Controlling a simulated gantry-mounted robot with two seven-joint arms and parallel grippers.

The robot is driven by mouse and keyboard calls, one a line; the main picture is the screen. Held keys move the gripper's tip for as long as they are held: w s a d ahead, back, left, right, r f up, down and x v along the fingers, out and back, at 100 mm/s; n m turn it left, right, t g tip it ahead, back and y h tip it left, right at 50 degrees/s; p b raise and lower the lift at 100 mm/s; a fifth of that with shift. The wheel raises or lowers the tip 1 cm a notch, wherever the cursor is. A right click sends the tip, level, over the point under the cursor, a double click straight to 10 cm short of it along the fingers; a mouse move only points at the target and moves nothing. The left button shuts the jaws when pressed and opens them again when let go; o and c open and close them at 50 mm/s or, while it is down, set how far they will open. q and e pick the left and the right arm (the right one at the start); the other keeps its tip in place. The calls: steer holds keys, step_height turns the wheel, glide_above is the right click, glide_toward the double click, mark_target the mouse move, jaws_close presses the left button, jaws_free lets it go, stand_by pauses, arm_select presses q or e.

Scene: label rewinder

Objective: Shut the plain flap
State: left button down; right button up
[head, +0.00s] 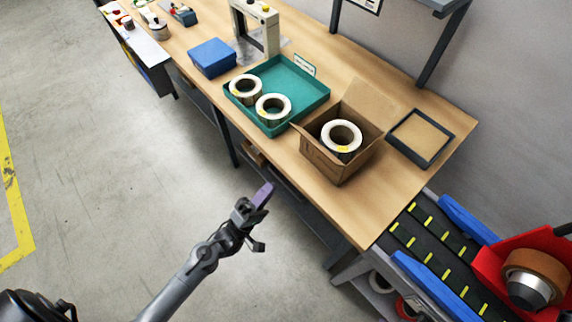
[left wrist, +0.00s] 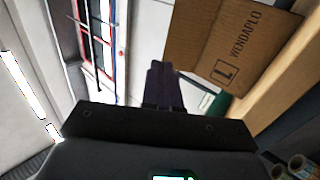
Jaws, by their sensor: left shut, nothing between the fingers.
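An open cardboard box (head: 332,163) stands on the wooden table, with a white roll (head: 342,136) inside. One flap (head: 366,102) stands up at the box's back, and another (head: 306,130) sticks out at its left. I cannot tell from the head view which flap is plain. The left wrist view shows printed cardboard (left wrist: 240,45) reading "WENDAPLO" beside an L mark, with an unprinted part to its left. My left gripper (head: 264,194) has purple fingers, shut and empty. It is in front of the table edge, apart from the box. The left wrist view also shows its fingers (left wrist: 163,85).
A teal tray (head: 313,101) with two rolls stands left of the box, near a blue box (head: 212,57). A dark-framed panel (head: 420,137) lies to the right. A conveyor (head: 434,238) stands beyond the table's right end. The floor in front is clear.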

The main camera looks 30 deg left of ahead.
arm_select(q)
steer(key=f, duration=0.2)
steer(key=b, duration=0.1)
glide_toward(317, 145)
steer(key=w+r, duration=0.4)
steer(key=r, duration=0.2)
steer(key=shift+d+f, duration=0.1)
steer(key=shift+f, duration=0.05)
arm_select(e)
steer(key=shift+w+d+f, duration=0.1)
steer(key=shift+d+f, duration=0.15)
steer(key=shift+f, duration=0.8)
steer(key=shift+d, duration=0.1)
steer(key=shift+r, duration=0.1)
